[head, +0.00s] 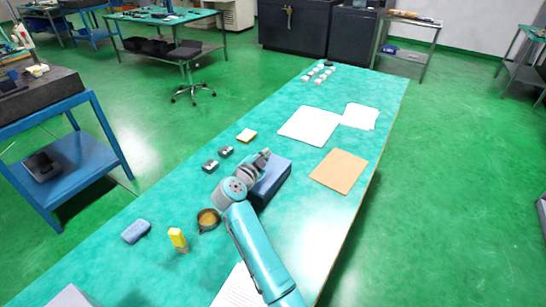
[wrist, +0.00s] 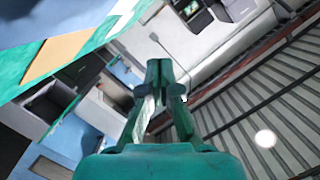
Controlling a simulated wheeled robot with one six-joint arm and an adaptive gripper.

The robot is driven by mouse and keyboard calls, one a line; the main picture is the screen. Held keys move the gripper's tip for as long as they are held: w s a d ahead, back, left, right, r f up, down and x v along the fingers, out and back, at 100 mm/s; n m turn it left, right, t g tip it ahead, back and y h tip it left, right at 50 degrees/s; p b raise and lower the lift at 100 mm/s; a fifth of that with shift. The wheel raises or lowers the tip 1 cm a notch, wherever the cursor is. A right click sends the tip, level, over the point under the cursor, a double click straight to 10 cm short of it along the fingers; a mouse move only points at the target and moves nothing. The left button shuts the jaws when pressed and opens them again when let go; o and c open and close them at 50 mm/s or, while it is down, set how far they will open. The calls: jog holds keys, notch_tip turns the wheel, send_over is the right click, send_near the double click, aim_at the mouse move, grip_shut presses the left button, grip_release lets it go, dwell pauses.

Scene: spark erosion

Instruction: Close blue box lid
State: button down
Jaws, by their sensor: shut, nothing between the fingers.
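The blue box (head: 274,179) stands on the long teal-topped table, partly hidden by my arm. Its flat blue top faces up, with a dark side below. Whether its lid is fully down I cannot tell. My gripper (head: 262,157) is at the box's far left edge in the head view, very close to it or touching; I cannot tell which. In the wrist view my gripper (wrist: 159,68) is shut with nothing between the fingers, and it points away from the table toward the room and ceiling.
A round dark bowl (head: 208,219), a yellow bottle (head: 178,239) and a blue sponge-like block (head: 136,231) lie left of my arm. Two small dark blocks (head: 218,159) sit left of the box. A tan board (head: 339,170) and white papers (head: 310,126) lie to the right and beyond.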

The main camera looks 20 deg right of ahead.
jog(key=w+a+f+n, duration=0.1)
jog(key=w+n+g, duration=0.1)
jog(key=n, duration=0.1)
jog(key=shift+w+a+f, duration=0.35)
jog(key=shift+a+f, duration=0.05)
jog(key=shift+w+a+f+n+g+h, duration=0.2)
jog(key=shift+w+a+f+n, duration=0.15)
jog(key=shift+f+n, duration=0.2)
jog(key=shift+w+a+f+n+g+h, duration=0.1)
jog(key=shift+w+a+f+n+g, duration=0.1)
jog(key=shift+w+f+n, duration=0.3)
